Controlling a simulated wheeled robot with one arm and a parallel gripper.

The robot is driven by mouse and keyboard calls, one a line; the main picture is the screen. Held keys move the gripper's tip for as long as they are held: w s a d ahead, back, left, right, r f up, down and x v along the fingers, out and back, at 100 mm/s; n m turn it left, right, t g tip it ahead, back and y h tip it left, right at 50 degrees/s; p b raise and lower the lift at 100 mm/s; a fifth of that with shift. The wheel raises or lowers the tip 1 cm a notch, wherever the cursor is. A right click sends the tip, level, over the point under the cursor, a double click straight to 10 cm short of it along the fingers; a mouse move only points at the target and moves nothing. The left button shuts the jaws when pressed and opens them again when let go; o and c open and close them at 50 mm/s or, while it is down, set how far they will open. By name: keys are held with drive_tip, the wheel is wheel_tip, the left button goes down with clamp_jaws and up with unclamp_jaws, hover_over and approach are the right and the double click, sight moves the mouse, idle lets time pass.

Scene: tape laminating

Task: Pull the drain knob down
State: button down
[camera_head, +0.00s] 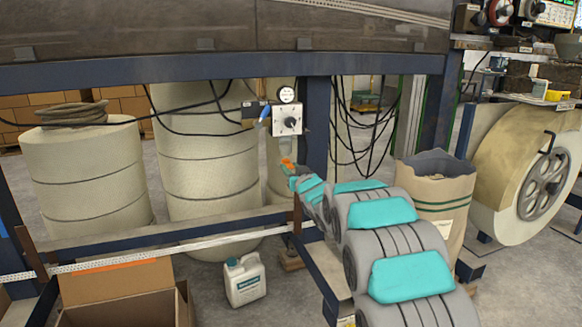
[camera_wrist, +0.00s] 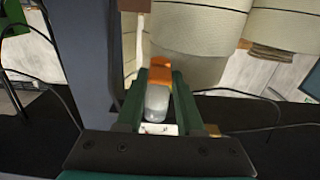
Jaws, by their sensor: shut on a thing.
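The drain knob appears to be the small orange piece (camera_head: 287,161) below the dial box (camera_head: 287,120) on the blue post. In the wrist view an orange part (camera_wrist: 160,72) sits at my fingertips, with a grey rounded piece (camera_wrist: 157,103) between the two green fingers. My gripper (camera_wrist: 160,85) is shut on this piece. In the head view my gripper (camera_head: 291,168) is small and partly hidden by my own arm. Exactly where the fingers touch is hard to tell.
A round gauge (camera_head: 286,95) and a blue-handled lever (camera_head: 265,114) are close above. Black cables (camera_head: 365,125) hang to the right of the post. Large ribbed rolls (camera_head: 200,150) stand behind. A white jug (camera_head: 244,279) and an open carton (camera_head: 125,300) are on the floor.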

drive_tip(key=shift+f, duration=0.25)
drive_tip(key=c, duration=0.9)
unclamp_jaws()
drive_tip(key=o, duration=0.4)
drive_tip(key=shift+r, duration=0.1)
drive_tip(key=shift+s, duration=0.15)
drive_tip(key=v, duration=0.7)
drive_tip(key=shift+s+d, duration=0.15)
drive_tip(key=shift+s, duration=0.1)
